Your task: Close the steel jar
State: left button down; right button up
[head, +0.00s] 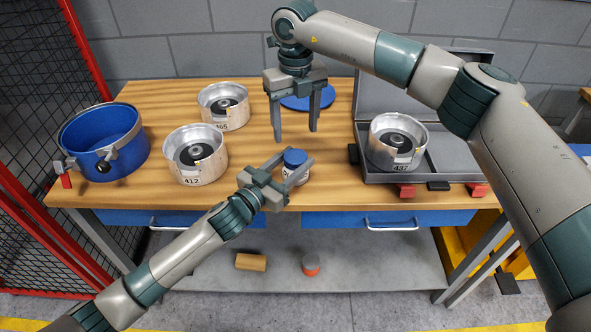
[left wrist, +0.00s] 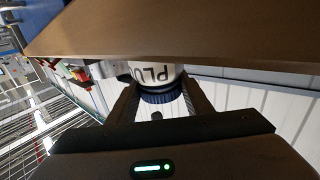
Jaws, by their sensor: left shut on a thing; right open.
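An open blue pot (head: 88,152) with metal clamps on its rim stands at the table's left end. A flat round blue lid (head: 308,99) lies on the table behind my right gripper. My left gripper (head: 296,160) is shut on a small white jar with a blue cap (head: 295,157) near the table's front edge. The left wrist view shows this jar (left wrist: 155,75) between the fingers, its lettering partly visible. My right gripper (head: 295,135) is open and empty, pointing down above the table. Which vessel is the steel jar is unclear.
Another cylinder (head: 397,142) sits in an open grey case (head: 440,178) at right. A red mesh fence (head: 85,50) borders the left side.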

jog(key=n, duration=0.9)
jog(key=shift+n, duration=0.3)
jog(key=n, duration=0.4)
jog(key=shift+n, duration=0.3)
jog(key=n, duration=2)
jog(key=shift+n, duration=0.4)
jog(key=n, duration=0.5)
jog(key=shift+f, duration=0.1)
